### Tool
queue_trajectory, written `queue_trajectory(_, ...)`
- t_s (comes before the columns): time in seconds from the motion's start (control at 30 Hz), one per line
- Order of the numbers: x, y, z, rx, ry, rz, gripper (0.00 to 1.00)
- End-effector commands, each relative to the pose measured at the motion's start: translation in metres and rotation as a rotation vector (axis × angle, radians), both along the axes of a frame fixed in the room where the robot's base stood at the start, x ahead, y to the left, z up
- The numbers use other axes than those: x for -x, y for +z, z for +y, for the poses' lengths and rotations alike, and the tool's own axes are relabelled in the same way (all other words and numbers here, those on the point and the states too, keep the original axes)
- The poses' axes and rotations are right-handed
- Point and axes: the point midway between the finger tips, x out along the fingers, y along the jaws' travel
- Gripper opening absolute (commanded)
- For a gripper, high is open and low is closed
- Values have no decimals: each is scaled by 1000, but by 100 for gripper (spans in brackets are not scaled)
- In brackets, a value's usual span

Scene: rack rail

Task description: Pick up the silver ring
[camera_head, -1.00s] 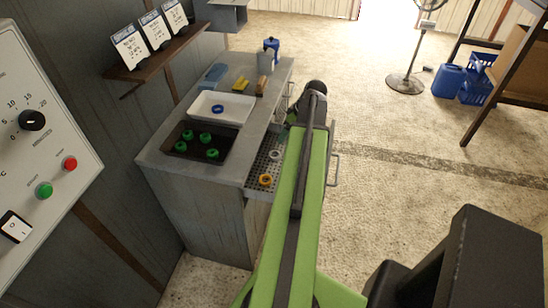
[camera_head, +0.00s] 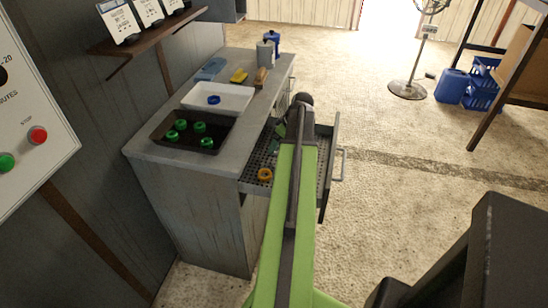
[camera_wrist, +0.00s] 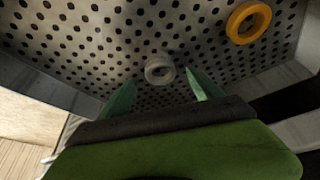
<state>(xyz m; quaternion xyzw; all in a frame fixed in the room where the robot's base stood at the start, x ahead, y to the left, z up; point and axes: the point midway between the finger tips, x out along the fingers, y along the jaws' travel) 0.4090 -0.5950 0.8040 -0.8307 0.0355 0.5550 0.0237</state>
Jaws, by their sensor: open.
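The silver ring (camera_wrist: 160,69) lies on the perforated floor of an open drawer (camera_head: 250,187). In the wrist view it is just beyond and between my fingertips, apart from both. My gripper (camera_wrist: 158,88) is open, with two green fingers pointing toward the drawer floor. In the head view my gripper (camera_head: 278,136) is over the drawer and partly hidden by my arm. The silver ring cannot be made out in the head view now; my arm covers that part of the drawer.
An orange ring (camera_head: 264,175) lies in the same drawer, also in the wrist view (camera_wrist: 248,22). The drawer walls stand close around. On the counter are a dark tray (camera_head: 160,143) with several green rings and a white tray (camera_head: 240,101) with a blue ring (camera_head: 214,100).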

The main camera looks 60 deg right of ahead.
Motion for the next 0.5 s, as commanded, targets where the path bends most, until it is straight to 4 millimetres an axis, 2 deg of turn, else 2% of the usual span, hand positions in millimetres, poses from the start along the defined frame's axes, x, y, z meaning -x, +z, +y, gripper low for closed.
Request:
queue_trajectory(0.03, -4, -19, -1, 0, 1, 0, 74)
queue_trajectory(0.1, -8, -27, -1, 0, 1, 0, 74)
queue_trajectory(0.37, -10, -25, -1, 0, 0, 0, 74)
queue_trajectory(0.5, -10, -25, -1, 0, 0, 0, 56)
